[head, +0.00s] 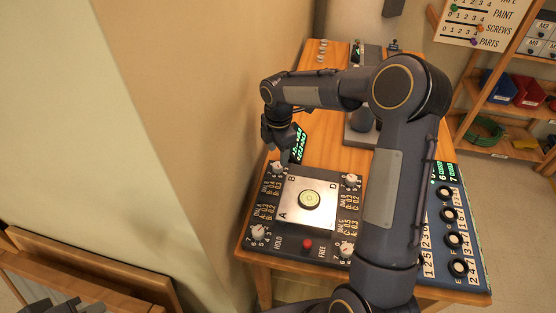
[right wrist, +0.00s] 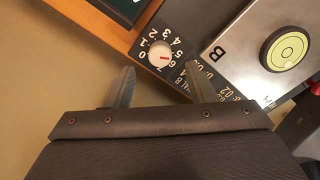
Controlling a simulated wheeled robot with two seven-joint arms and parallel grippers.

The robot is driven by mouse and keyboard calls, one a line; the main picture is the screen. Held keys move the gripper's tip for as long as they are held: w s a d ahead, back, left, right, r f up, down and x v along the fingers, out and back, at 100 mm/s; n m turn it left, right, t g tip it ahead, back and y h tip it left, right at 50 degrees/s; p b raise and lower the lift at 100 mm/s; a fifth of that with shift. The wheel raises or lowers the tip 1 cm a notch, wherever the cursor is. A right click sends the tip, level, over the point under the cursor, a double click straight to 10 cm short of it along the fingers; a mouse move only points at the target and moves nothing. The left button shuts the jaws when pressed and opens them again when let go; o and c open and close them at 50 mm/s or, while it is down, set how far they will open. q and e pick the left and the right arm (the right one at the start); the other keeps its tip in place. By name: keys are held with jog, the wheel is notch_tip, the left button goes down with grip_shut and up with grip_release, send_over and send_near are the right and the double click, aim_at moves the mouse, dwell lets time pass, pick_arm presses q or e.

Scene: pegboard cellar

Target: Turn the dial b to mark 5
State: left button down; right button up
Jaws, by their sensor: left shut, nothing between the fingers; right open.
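Dial b is a white knob with a red pointer (right wrist: 159,54), in a ring of printed numbers. In the right wrist view the pointer aims right, near 5 and 6; I cannot tell the exact mark. In the head view dial b (head: 277,168) is at the panel's far left corner, by the letter B. My right gripper (head: 286,158) is just beside and above it. In the right wrist view my right gripper (right wrist: 161,68) is open and empty, the knob ahead between its fingertips. A dark part of my left gripper (head: 48,305) shows at the bottom left edge, mostly cut off.
A wall (head: 180,130) rises close left.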

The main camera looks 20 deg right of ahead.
aim_at(279, 166)
jog(key=shift+r, duration=1.4)
jog(key=shift+s+r, duration=0.25)
jog(key=shift+r, duration=0.1)
jog(key=s+r+m+t+y, duration=0.1)
jog(key=s+r+m, duration=0.35)
jog(key=s, duration=0.25)
jog(key=s+r+m+t, duration=0.1)
jog(key=s+r+m, duration=0.35)
jog(key=s, duration=0.25)
jog(key=s+a+f+m+t+y, duration=0.1)
jog(key=s+a+m, duration=0.1)
jog(key=s+m, duration=0.4)
jog(key=s+a+f+m+t+y, duration=0.1)
jog(key=s+a+m+t, duration=0.1)
jog(key=s+m, duration=0.4)
jog(key=s, duration=0.2)
jog(key=shift+s+a+y, duration=0.25)
jog(key=shift+s+y, duration=0.1)
jog(key=shift+y, duration=0.05)
